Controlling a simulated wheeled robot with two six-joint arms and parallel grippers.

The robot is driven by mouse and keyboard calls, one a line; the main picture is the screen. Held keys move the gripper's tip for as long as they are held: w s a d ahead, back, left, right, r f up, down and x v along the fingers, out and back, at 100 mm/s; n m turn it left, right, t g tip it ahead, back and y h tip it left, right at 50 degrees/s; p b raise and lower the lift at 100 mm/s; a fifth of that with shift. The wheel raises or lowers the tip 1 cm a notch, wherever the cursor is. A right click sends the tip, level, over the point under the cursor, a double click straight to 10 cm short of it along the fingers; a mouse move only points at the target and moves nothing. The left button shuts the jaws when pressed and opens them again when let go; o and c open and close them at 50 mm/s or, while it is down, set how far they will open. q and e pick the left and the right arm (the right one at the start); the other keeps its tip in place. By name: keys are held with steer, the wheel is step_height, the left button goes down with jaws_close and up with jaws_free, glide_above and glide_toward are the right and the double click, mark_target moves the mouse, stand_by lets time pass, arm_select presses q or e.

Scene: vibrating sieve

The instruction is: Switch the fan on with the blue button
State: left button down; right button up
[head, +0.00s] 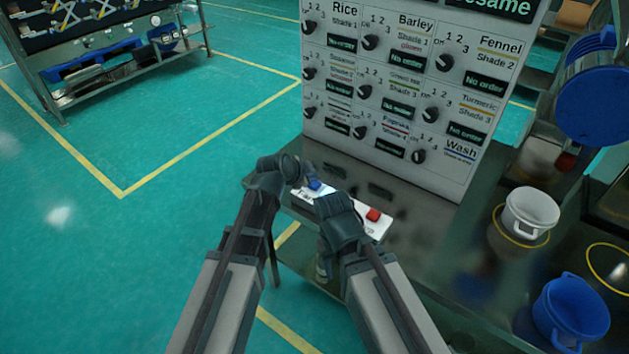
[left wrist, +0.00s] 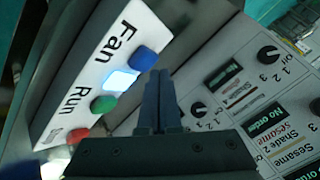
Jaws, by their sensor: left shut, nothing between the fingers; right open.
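The blue button (head: 314,184) sits on a white button plate (head: 383,231) at the table's near edge. In the left wrist view the blue button (left wrist: 144,59) is by the word Fan, with a bright bluish-white patch beside it on the plate (left wrist: 92,68). My left gripper (head: 298,174) is shut and empty beside the blue button. Its fingertips (left wrist: 162,74) look very close to the button; I cannot tell whether they touch it. My right gripper (head: 333,203) is over the plate's middle, between the blue and red buttons; its fingers are hard to make out. The fan is not identifiable.
A green button (left wrist: 103,104) and red button (head: 373,214) share the plate. A grey dial panel (head: 395,172) stands behind. A white pot (head: 530,213) and blue pot (head: 571,314) are at the right. Open green floor lies left.

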arm_select(q)
steer(key=shift+r, duration=0.2)
step_height(320, 180, up, 5)
steer(key=p, duration=0.5)
steer(key=shift+f, duration=0.1)
stand_by(0.7)
